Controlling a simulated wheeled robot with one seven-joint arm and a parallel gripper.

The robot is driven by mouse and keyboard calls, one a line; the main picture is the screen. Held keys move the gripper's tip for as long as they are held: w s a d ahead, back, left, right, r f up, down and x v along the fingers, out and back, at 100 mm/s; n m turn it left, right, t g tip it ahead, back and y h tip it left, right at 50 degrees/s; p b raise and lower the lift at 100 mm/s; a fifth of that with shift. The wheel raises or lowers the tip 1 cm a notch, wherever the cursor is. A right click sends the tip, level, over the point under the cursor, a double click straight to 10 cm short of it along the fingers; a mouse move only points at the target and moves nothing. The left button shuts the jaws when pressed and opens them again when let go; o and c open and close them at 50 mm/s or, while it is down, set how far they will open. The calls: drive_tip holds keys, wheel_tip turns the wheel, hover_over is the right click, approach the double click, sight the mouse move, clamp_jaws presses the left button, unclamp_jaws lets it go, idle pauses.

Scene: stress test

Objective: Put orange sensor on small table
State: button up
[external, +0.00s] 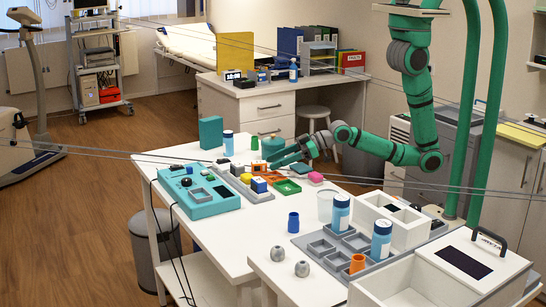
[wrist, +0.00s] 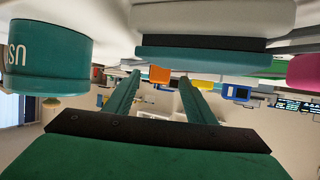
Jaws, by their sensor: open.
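A small orange block (external: 258,168), which may be the orange sensor, stands among coloured pieces on the white worktable (external: 222,235). In the wrist view an orange piece (wrist: 160,75) shows beyond and between my fingertips, apart from them. My gripper (external: 276,158) is open and empty, low over the far side of the worktable, beside the pieces. Its two teal fingers also show in the wrist view (wrist: 160,82). I cannot tell which table is the small one.
A teal cylinder (external: 272,147) stands close to my gripper; a lettered teal cylinder (wrist: 45,55) is near it in the wrist view. Teal box (external: 211,132), bottle (external: 228,143), pink piece (external: 315,177) and green tray (external: 287,187) crowd the worktable. White bins (external: 394,222) fill the nearer table's right.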

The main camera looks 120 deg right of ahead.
sight(261, 165)
drive_tip(key=shift+r+x, duration=0.15)
drive_tip(key=shift+x, duration=1.35)
drive_tip(key=shift+r+x, duration=0.2)
drive_tip(key=shift+x, duration=1.3)
drive_tip(key=shift+w+d, duration=0.1)
drive_tip(key=shift+d, duration=0.05)
drive_tip(key=shift+c, duration=0.3)
clamp_jaws()
wheel_tip(261, 165, up, 10)
drive_tip(key=w+a+r+n+y, duration=0.1)
drive_tip(key=w+a, duration=0.3)
drive_tip(key=a, duration=0.8)
drive_tip(key=w+a+r+n+t+y, duration=0.1)
drive_tip(key=w+a+n+y, duration=0.2)
drive_tip(key=a, duration=1)
drive_tip(key=shift+w+a+y, duration=0.2)
drive_tip(key=shift+w+y, duration=0.3)
drive_tip(key=shift+w, duration=0.7)
